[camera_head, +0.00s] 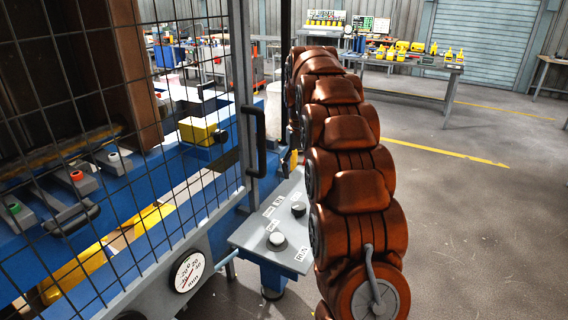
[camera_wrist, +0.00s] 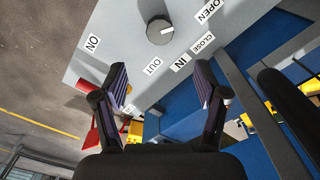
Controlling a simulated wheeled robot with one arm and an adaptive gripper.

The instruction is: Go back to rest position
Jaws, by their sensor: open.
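My gripper (camera_wrist: 162,95) is in the wrist view, with its two dark fingers spread apart and nothing between them. It is above or in front of a grey control panel (camera_wrist: 130,40) with a round knob (camera_wrist: 160,31) and labels ON, OUT, IN, CLOSE and OPEN. In the head view my brown arm reaches forward over the floor beside the panel (camera_head: 270,250). The gripper itself is hidden behind the arm there. The panel shows a pale button (camera_head: 277,240) and a dark knob (camera_head: 298,209).
A machine with a wire mesh door (camera_head: 120,130) and dark handle (camera_head: 256,140) stands close on the left. A black bar (camera_wrist: 290,105) is near the gripper's right side. A workbench (camera_head: 410,92) with yellow items is at the back. The floor on the right (camera_head: 480,230) is clear.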

